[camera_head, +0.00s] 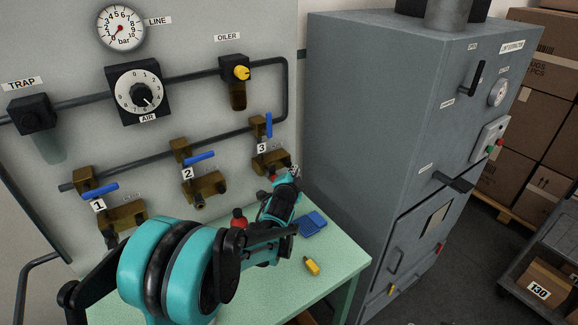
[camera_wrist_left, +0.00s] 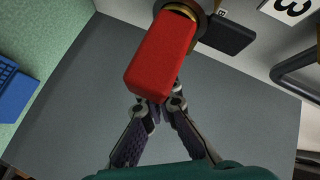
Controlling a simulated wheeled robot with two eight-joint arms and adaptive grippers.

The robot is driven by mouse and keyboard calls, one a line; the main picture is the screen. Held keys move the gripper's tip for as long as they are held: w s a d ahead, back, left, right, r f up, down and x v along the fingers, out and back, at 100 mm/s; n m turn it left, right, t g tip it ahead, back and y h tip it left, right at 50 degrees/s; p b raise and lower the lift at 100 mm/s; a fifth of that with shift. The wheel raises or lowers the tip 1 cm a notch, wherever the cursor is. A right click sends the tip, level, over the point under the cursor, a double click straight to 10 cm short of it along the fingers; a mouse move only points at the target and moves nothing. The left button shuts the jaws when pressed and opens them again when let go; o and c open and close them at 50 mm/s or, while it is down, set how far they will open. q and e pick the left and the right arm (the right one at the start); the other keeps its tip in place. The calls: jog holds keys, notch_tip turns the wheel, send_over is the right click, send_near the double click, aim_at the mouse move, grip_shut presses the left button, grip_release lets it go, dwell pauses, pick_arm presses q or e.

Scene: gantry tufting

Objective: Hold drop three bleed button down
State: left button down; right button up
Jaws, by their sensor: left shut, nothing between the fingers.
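Drop three (camera_head: 272,160) is a brass fitting on the wall panel under the label 3, with its blue lever (camera_head: 268,125) upright. In the left wrist view a red block-shaped button (camera_wrist_left: 162,58) with a brass collar fills the top middle; the label 3 (camera_wrist_left: 290,8) is beside it. My left gripper (camera_head: 294,171) is beside the lower right of drop three. In the wrist view its shut fingers (camera_wrist_left: 157,104) meet at the button's lower end, with the tips partly hidden by it. I cannot tell whether they touch. My right gripper is not in view.
Drops one (camera_head: 123,215) and two (camera_head: 203,187) are to the left. The green table (camera_head: 335,255) holds a blue item (camera_head: 312,223), a yellow item (camera_head: 312,266) and a red-topped item (camera_head: 238,219). A grey cabinet (camera_head: 375,120) stands close on the right.

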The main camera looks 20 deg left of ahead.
pick_arm(q)
jog(key=s+d, duration=0.1)
jog(key=d, duration=0.1)
jog(key=s+d, duration=0.1)
jog(key=s, duration=0.1)
jog(key=shift+d, duration=0.4)
jog(key=shift+s, duration=0.1)
